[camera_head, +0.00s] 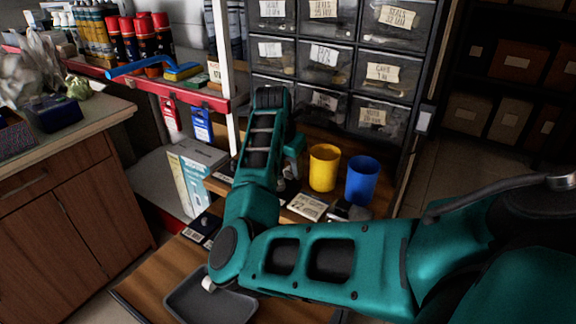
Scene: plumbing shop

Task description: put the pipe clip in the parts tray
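The parts tray (183,303) is a shallow dark grey tray on the wooden bench top at the bottom of the view, partly hidden by my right arm. A small white rounded piece (208,284) shows at its back edge beside my arm; I cannot tell whether it is the pipe clip. My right arm comes in from the right and bends away over the bench. My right gripper (289,182) is mostly hidden by the arm, near the yellow cup, so its fingers and anything in them are unclear. My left gripper is out of view.
A yellow cup (324,167) and a blue cup (362,180) stand on the bench before labelled drawers (325,58). A wooden counter (60,200) stands left. Some bare bench lies left of the tray.

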